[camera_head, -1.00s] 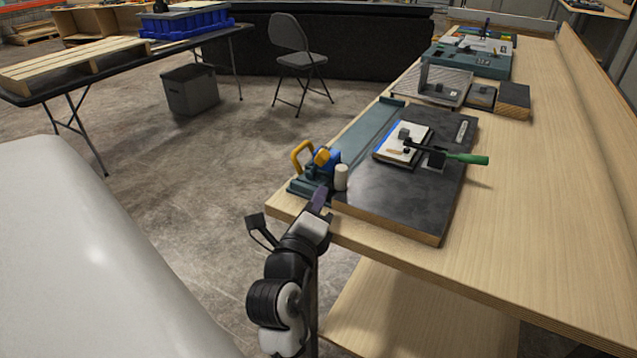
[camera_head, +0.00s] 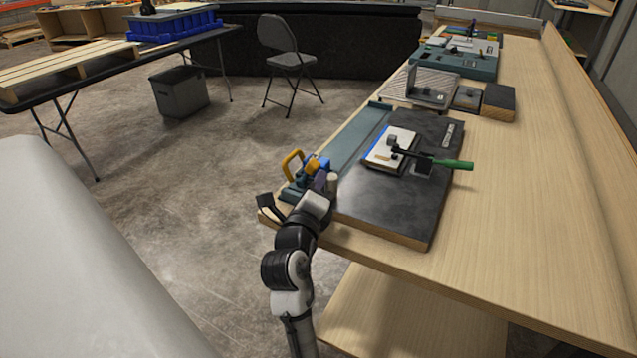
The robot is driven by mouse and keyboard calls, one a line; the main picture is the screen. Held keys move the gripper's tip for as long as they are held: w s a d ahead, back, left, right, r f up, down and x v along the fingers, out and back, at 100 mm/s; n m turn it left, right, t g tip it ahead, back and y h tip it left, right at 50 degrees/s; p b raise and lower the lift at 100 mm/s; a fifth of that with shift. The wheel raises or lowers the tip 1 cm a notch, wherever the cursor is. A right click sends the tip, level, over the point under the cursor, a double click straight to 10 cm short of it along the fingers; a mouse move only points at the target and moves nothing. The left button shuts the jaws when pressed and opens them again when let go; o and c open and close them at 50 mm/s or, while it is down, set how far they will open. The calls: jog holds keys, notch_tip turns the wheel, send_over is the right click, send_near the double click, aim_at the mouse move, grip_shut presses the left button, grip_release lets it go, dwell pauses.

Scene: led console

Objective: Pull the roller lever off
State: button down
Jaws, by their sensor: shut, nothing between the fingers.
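No part is clearly recognisable as the roller lever. A black lever with a green handle (camera_head: 453,164) stands on a dark board (camera_head: 385,205) on the bench, its handle pointing right. Left of the board, a teal base carries a yellow handle (camera_head: 291,162) and a blue part. My gripper (camera_head: 321,180) is shut and empty at the near left corner of the bench, in front of the blue part. I cannot tell whether it touches anything.
A white pad (camera_head: 382,161) lies under the green-handled lever. Further back are a dark block (camera_head: 497,101), a grey bracket and teal devices. The bench's right side (camera_head: 530,190) is bare. A folding chair (camera_head: 287,62) and a grey bin (camera_head: 181,92) stand on the floor.

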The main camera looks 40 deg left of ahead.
jog(key=shift+a+r+n, duration=0.2)
jog(key=shift+r+n, duration=0.1)
jog(key=shift+n, duration=0.4)
jog(key=n, duration=0.1)
jog(key=a+r+n+g+p, duration=0.1)
jog(key=n, duration=0.1)
jog(key=shift+s+a+r, duration=0.15)
jog(key=shift+s+r, duration=0.05)
jog(key=shift+r, duration=0.05)
jog(key=n, duration=0.1)
jog(key=a+n, duration=0.1)
jog(key=n+p, duration=0.1)
jog(key=shift+s+a+r+g, duration=0.25)
jog(key=shift+a+r+g, duration=0.05)
jog(key=shift+a+r, duration=0.1)
jog(key=shift+f+h, duration=0.1)
jog(key=shift+h, duration=0.2)
jog(key=shift+d, duration=0.1)
